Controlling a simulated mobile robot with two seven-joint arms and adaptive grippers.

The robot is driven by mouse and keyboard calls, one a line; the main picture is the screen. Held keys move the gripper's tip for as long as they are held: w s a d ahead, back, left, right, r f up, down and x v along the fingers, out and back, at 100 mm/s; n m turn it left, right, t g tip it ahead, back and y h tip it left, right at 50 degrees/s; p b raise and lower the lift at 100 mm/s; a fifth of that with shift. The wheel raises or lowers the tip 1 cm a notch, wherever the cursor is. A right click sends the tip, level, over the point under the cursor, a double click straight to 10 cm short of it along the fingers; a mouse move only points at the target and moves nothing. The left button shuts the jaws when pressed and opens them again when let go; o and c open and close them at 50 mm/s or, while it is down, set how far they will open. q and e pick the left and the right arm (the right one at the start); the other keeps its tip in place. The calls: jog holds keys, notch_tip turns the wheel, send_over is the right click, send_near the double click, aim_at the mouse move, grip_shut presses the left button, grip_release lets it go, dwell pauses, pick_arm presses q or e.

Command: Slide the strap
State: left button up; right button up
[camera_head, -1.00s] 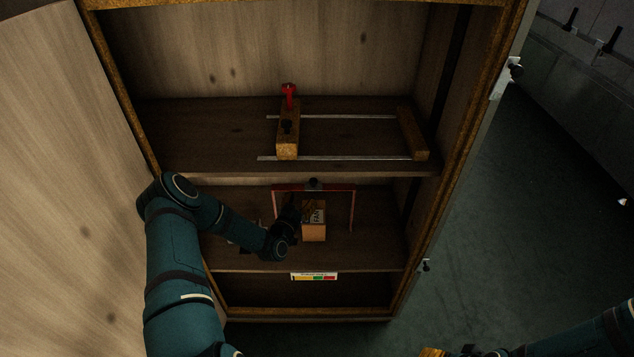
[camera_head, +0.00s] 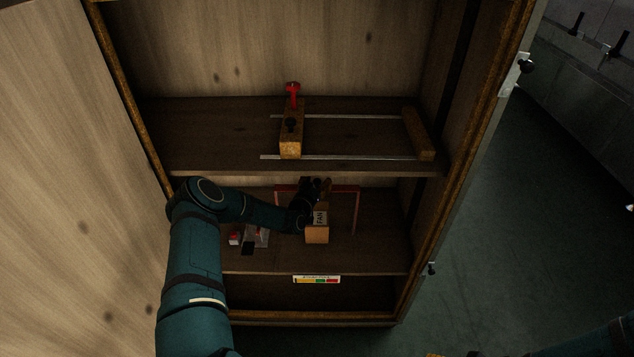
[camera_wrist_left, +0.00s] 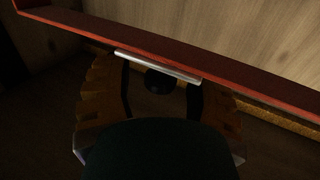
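A red strap-like frame (camera_head: 356,205) stands on the lower shelf, with a top bar and two sides. In the left wrist view its red bar (camera_wrist_left: 230,75) crosses in front of the fingers. My left gripper (camera_head: 318,187) is at the middle of the top bar, above and behind the FAN box. In the left wrist view its fingers (camera_wrist_left: 157,78) are spread, with a black knob (camera_wrist_left: 158,81) between them and a pale metal strip (camera_wrist_left: 160,66) just ahead. I cannot tell if they touch. Only a sliver of my right gripper (camera_head: 436,354) shows at the bottom edge.
An orange box marked FAN (camera_head: 317,234) stands in front of the frame. Small items (camera_head: 252,238) lie left of it. The upper shelf (camera_head: 220,140) holds a wooden block on rails (camera_head: 291,140) with a red handle (camera_head: 293,90). The cabinet's left panel (camera_head: 70,180) is beside my arm.

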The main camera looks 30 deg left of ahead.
pick_arm(q)
grip_shut()
notch_tip(320, 180, up, 5)
jog(key=shift+f+p, duration=0.2)
jog(key=shift+p, duration=0.85)
jog(key=shift+f, duration=0.2)
jog(key=shift+o, duration=0.7)
grip_release()
jog(key=s+d, duration=0.1)
jog(key=s, duration=1.1)
jog(key=shift+d, duration=0.4)
